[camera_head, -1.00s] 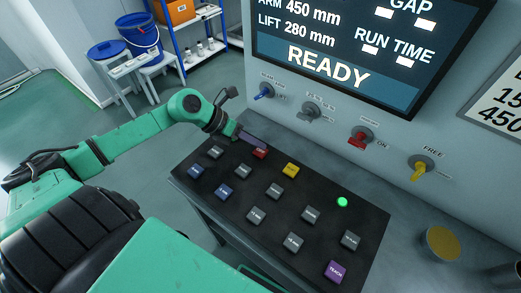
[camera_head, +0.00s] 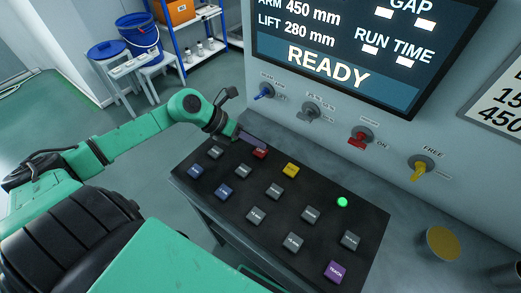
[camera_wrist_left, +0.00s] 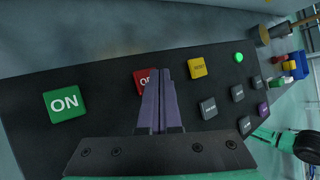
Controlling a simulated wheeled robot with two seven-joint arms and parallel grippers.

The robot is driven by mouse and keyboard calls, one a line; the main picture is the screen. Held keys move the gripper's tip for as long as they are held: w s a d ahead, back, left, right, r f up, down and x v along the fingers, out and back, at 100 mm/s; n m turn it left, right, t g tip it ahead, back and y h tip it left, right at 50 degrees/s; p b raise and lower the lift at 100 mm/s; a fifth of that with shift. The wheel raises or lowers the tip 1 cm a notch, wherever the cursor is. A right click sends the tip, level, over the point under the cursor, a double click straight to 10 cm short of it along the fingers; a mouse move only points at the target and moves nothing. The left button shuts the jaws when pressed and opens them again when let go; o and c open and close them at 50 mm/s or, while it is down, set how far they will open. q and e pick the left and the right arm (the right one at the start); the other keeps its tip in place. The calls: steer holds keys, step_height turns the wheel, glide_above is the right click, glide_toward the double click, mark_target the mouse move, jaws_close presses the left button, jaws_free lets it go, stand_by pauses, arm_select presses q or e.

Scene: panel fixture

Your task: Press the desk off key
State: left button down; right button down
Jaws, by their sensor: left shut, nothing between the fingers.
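The red off key (camera_head: 260,153) sits on the black desk panel (camera_head: 330,225). In the left wrist view the red key (camera_wrist_left: 143,79) shows part of its white lettering; the rest is hidden behind my fingers. My left gripper (camera_head: 262,145) is shut and empty, with its purple-grey fingers over the far edge of the panel beside the red key. In the left wrist view its fingertips (camera_wrist_left: 163,74) overlap the key's right side. I cannot tell whether they touch it.
A green ON key (camera_wrist_left: 65,103) and a yellow key (camera_wrist_left: 197,68) flank the red key. Several grey, blue and purple keys fill the panel. Behind it stand a wall with rotary switches (camera_head: 361,137) and a screen (camera_head: 340,50) reading READY.

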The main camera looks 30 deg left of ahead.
mark_target(256, 152)
arm_select(q)
steer(key=shift+f+b, duration=0.3)
steer(key=shift+f, duration=0.1)
steer(key=shift+f+b, duration=0.35)
steer(key=shift+f, duration=0.1)
stand_by(0.6)
steer(key=shift+r+p, duration=0.8)
steer(key=shift+r, duration=0.05)
steer(key=shift+r, duration=0.1)
step_height(256, 152, up, 5)
steer(key=p, duration=0.4)
steer(key=shift+p, duration=0.3)
